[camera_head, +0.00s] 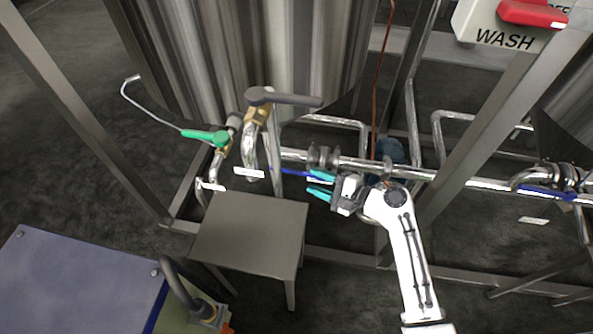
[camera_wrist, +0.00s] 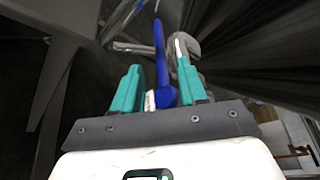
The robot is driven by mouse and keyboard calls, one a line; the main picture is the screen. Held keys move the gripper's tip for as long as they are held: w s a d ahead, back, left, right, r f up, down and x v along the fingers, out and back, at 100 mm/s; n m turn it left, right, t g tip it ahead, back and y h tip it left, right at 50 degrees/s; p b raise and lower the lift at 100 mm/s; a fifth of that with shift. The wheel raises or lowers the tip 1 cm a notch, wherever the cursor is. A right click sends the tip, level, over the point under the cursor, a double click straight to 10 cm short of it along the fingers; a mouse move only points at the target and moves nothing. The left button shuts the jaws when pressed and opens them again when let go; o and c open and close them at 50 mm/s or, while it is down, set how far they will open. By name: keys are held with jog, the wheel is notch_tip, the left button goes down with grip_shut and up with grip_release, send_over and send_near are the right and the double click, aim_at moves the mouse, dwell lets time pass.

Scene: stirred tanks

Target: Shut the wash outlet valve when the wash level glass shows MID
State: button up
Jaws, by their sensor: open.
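A valve with a blue lever (camera_head: 295,172) sits on the horizontal steel pipe below the large tank; its label is too small to read, so I cannot tell if it is the wash outlet valve. My gripper (camera_head: 319,184) is open at the lever's right end. In the wrist view the blue lever (camera_wrist: 160,50) runs between the teal fingers of my gripper (camera_wrist: 159,78), apart from the left finger; contact with the right one is unclear. No level glass reading or MID mark can be made out.
A green-handled valve (camera_head: 205,137) and a grey-handled valve (camera_head: 285,98) stand to the left. A small grey table (camera_head: 250,230) is below them. Another blue lever (camera_head: 548,192) is at far right. A WASH box (camera_head: 505,38) with a red switch (camera_head: 532,13) is top right.

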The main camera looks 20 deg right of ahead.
aim_at(296, 173)
jog(key=b+x, duration=0.2)
jog(key=x, duration=0.5)
jog(key=shift+w+a, duration=0.1)
grip_shut()
dwell(0.3)
